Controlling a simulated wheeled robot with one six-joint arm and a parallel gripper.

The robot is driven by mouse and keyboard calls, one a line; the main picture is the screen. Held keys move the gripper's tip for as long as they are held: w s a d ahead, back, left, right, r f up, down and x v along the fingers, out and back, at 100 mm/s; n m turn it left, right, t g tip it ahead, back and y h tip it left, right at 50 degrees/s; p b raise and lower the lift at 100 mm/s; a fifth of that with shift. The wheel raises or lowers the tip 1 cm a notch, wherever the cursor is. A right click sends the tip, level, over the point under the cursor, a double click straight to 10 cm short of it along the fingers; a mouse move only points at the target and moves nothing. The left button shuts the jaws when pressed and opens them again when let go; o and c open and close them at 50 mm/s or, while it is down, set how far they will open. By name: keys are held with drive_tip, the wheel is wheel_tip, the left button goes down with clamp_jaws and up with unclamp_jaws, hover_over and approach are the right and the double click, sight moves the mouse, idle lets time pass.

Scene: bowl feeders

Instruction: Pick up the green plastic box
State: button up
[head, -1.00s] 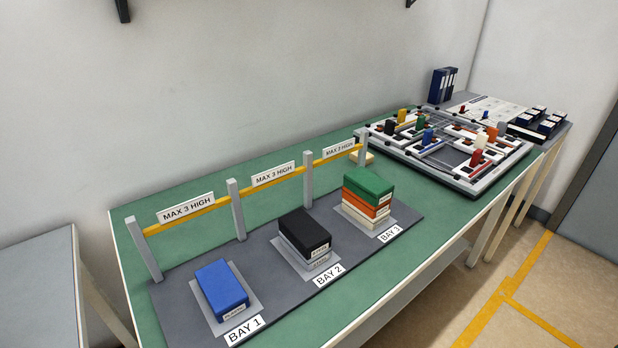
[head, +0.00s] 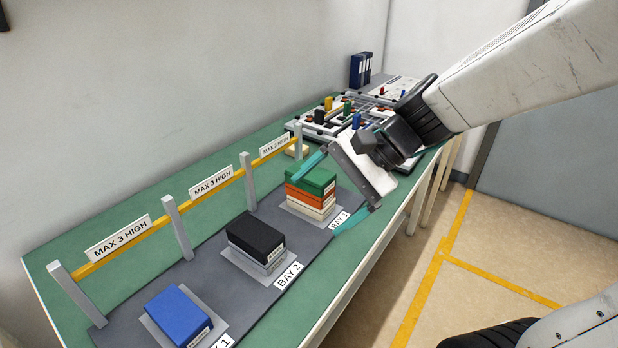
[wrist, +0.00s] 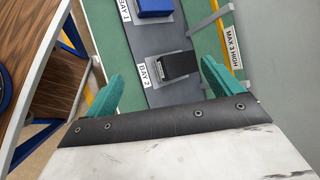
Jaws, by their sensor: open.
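The green plastic box (head: 316,181) lies on top of the stack in Bay 3 in the head view, above an orange box (head: 311,196) and pale boxes (head: 308,207). My gripper (head: 314,207) is open and empty, with teal fingers spread. In the head view one finger overlaps the green box's back left corner and the other shows by the BAY 3 label; I cannot tell the height gap. In the wrist view my gripper (wrist: 162,68) shows both fingers apart, and the green box is not visible there.
A black box (head: 256,236) tops the Bay 2 stack, also in the wrist view (wrist: 178,66). A blue box (head: 179,314) lies in Bay 1. A yellow rail (head: 225,182) on grey posts with MAX 3 HIGH signs runs along the back. A fixture board stands beyond Bay 3.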

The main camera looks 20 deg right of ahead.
drive_tip(key=w+d+f+m+t+y, duration=0.1)
drive_tip(key=w+f+m+t+y, duration=0.15)
drive_tip(key=w+m, duration=0.55)
drive_tip(key=m+t+h, duration=0.3)
drive_tip(key=m+t, duration=0.4)
drive_tip(key=m, duration=0.4)
approach(312, 172)
drive_tip(key=w+a, duration=0.1)
drive_tip(key=shift+g+h, duration=0.25)
drive_tip(key=x, duration=0.8)
drive_tip(key=shift+d, duration=0.1)
drive_tip(key=shift+r, duration=0.1)
drive_tip(key=c, duration=1.2)
